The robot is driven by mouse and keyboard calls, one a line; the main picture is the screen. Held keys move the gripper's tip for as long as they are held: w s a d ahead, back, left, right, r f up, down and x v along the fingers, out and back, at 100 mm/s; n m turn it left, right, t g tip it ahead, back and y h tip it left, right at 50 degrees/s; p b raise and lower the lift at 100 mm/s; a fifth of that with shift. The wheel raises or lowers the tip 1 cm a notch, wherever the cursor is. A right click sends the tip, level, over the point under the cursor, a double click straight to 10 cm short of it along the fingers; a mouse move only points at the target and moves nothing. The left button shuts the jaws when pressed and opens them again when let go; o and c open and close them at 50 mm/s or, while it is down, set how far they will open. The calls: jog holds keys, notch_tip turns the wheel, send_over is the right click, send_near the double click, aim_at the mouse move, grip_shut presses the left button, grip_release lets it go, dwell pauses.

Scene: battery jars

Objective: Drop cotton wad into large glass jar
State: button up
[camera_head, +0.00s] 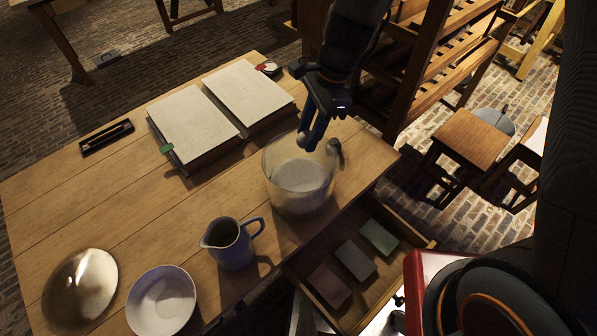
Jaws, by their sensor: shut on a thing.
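A large clear glass jar (296,190) stands on the wooden table near its right end. My gripper (308,140) points down over the jar's back rim area. It is shut on a small pale cotton wad (303,139), which shows at the fingertips. The wad appears at or just above the level of the rim; its exact height is hard to tell. The jar's inside looks pale at the bottom.
The wooden table (120,225) holds an open book (190,125) behind the jar. A blue-grey jug (229,245), a white bowl (162,302) and a shiny dome (82,285) stand front left. An open drawer (315,262) with several blocks juts out below the jar.

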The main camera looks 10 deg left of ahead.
notch_tip(320, 180, down, 6)
jog(key=b, duration=0.5)
jog(key=shift+r+b, duration=0.25)
jog(key=shift+b, duration=0.05)
jog(key=o, duration=1.2)
jog(key=shift+b+v, duration=0.35)
jog(key=shift+v, duration=3.6)
jog(key=s+d+n+t+h, duration=0.1)
jog(key=d+n, duration=0.3)
jog(key=d, duration=0.3)
jog(key=s+d+n+t, duration=0.1)
jog(key=d+n, duration=0.3)
jog(key=d, duration=0.3)
jog(key=s+d+n+h, duration=0.1)
jog(key=d+n, duration=0.3)
jog(key=d, duration=0.4)
jog(key=shift+s+f+n+t+h, duration=0.15)
jog(key=shift+s+n+t+h, duration=0.15)
jog(key=shift+s+t, duration=0.1)
